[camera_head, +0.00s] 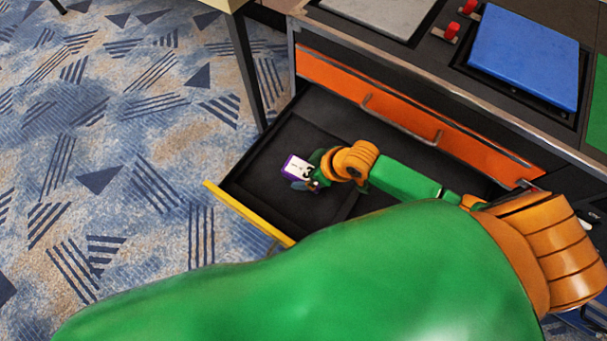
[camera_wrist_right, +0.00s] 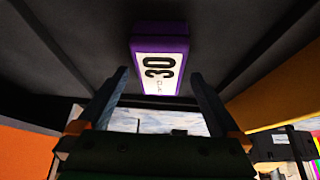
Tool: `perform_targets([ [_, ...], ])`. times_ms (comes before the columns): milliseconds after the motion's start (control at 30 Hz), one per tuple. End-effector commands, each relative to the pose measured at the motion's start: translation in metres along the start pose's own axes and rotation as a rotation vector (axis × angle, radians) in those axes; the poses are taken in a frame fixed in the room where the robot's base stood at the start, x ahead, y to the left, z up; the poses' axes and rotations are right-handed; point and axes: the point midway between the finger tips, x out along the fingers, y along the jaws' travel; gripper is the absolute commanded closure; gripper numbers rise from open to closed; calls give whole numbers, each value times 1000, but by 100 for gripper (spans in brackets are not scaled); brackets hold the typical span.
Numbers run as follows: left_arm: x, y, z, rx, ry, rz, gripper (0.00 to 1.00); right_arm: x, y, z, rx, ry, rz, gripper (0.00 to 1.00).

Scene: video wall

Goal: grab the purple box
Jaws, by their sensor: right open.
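The purple box (camera_head: 298,168) lies in the open drawer and has a white label. In the right wrist view the purple box (camera_wrist_right: 160,62) shows its purple rim and a white label with "30" on it. My right gripper (camera_head: 308,184) is inside the drawer, right at the box in the head view. In the right wrist view my right gripper (camera_wrist_right: 158,92) is open, with its two fingers apart and the box seen beyond and between them. I cannot tell whether the fingers touch the box. My left gripper is not in view.
The open black drawer (camera_head: 262,177) has a yellow front edge (camera_head: 247,213). Above it is a closed orange drawer (camera_head: 395,108) with handles. A blue panel (camera_head: 525,55) and red knobs (camera_head: 452,29) are on top. Patterned carpet (camera_head: 110,120) is clear at left.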

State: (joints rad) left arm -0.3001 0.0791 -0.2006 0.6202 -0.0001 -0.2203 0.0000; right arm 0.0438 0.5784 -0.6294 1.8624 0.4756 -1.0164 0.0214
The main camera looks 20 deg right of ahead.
Motion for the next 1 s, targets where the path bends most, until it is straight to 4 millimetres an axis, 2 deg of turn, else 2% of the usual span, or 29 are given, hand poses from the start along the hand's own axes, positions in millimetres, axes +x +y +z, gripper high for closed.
perform_targets([
  [33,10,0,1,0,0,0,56,14,-1,2,1,0,0,0],
  [133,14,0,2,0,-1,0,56,25,-1,2,0,0,0,0],
  [1000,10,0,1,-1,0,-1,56,29,-1,3,-1,0,1,0],
])
